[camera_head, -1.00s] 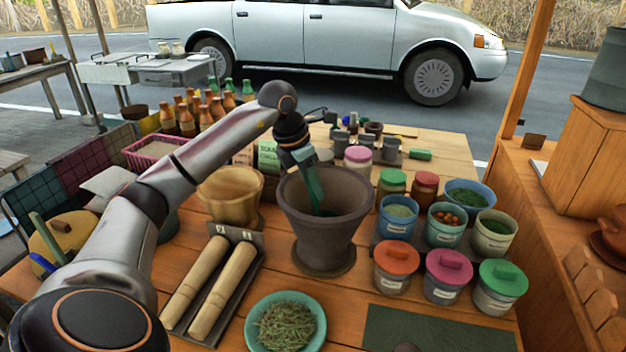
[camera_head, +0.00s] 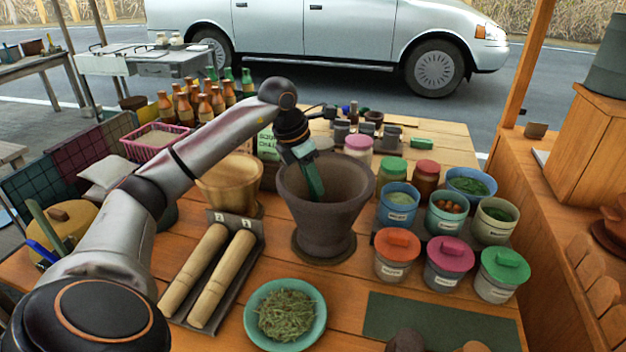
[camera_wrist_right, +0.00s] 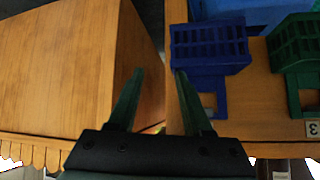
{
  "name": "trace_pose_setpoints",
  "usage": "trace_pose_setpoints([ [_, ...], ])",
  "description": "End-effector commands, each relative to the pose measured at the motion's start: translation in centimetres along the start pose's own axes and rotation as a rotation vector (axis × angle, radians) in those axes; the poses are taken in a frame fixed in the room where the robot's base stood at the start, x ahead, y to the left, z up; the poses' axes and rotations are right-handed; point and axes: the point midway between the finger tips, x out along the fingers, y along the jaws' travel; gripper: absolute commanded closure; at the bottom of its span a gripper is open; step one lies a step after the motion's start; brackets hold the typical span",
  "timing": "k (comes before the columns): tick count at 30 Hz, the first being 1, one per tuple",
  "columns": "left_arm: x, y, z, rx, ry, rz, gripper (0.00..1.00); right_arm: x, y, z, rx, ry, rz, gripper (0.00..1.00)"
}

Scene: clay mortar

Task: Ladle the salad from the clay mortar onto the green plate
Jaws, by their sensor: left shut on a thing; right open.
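The clay mortar (camera_head: 325,220), a wide dark brown-grey bowl on a foot, stands upright mid-table in the head view. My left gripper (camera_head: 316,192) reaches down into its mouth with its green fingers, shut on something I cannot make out. The mortar's bottom and any salad in it are hidden. The green plate (camera_head: 251,328), teal-rimmed, lies in front of the mortar, left of centre. Shredded green salad (camera_head: 286,315) is heaped on it. My right gripper (camera_wrist_right: 159,72) is open and empty in the right wrist view, near blue and green slotted holders.
Lidded jars (camera_head: 397,255) and open tubs (camera_head: 445,224) crowd the mortar's right. A wooden bowl (camera_head: 230,184) and two wooden rollers (camera_head: 222,278) are on its left. A dark green mat (camera_head: 440,320) lies front right. A blue holder (camera_wrist_right: 210,48) shows in the wrist view.

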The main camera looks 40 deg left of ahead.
Motion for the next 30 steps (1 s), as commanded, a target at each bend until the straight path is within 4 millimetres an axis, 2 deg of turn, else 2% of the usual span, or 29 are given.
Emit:
trace_pose_setpoints([
  [6,-0.3,0.0,0.1,0.000,-0.001,0.000,1.00,-0.3,0.0,0.1,0.001,-0.006,0.001,0.50],
  [12,-2.8,0.0,1.0,0.000,-0.001,0.000,1.00,-2.0,0.6,-1.4,0.001,0.006,0.019,0.50],
  [17,-4.6,0.0,1.6,0.000,-0.001,0.000,1.00,-3.3,1.2,-1.2,0.004,-0.014,0.034,0.50],
  [30,-9.6,0.0,3.3,-0.001,-0.001,0.000,1.00,-6.6,0.6,-5.4,0.005,-0.006,0.028,0.50],
])
